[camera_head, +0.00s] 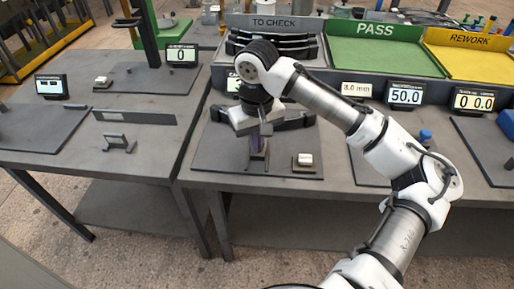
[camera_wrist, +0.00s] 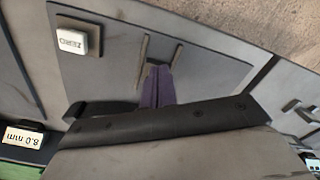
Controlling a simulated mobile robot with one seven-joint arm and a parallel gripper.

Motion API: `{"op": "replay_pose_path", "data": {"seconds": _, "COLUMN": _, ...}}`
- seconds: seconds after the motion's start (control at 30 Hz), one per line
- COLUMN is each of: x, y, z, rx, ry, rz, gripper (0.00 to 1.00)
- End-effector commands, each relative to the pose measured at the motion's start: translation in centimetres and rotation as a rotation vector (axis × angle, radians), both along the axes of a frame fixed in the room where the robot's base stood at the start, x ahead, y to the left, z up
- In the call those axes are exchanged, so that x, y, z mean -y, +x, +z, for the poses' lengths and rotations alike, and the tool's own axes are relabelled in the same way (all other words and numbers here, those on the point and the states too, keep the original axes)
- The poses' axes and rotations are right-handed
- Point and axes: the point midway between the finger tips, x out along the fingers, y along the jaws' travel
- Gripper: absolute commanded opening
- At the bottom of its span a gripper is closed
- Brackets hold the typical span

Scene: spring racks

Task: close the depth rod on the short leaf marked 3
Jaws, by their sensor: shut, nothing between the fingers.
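My gripper (camera_head: 258,146) points down over the dark plate at the middle of the bench. Its purple fingers are together, with nothing visible between them; they also show in the wrist view (camera_wrist: 157,84). A dark curved leaf (camera_head: 292,121) lies on the plate behind my gripper, its middle hidden by the hand. One dark end of it shows at the left in the wrist view (camera_wrist: 95,109). A small grey upright fixture (camera_head: 258,162) stands right at the fingertips; I cannot tell whether they touch. I cannot make out the depth rod for certain, and no mark 3 is legible.
A white ZERO block (camera_head: 305,160) sits right of my gripper. An 8.0 mm sign (camera_head: 356,89) and a 50.0 display (camera_head: 404,95) stand behind. The TO CHECK tray (camera_head: 320,50) holds several dark leaves. The green PASS tray (camera_head: 385,52) and yellow REWORK tray (camera_head: 470,60) look empty.

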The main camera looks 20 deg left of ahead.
Motion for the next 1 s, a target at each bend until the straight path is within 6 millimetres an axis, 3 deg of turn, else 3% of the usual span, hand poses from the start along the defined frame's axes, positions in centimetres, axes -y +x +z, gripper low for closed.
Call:
{"op": "replay_pose_path", "data": {"seconds": 0.7, "x": 0.0, "y": 0.0, "z": 4.6, "rx": -0.001, "ry": -0.001, "rz": 0.001, "gripper": 0.00}}
{"op": "replay_pose_path", "data": {"seconds": 1.0, "x": 0.0, "y": 0.0, "z": 4.6, "rx": -0.001, "ry": -0.001, "rz": 0.000, "gripper": 0.00}}
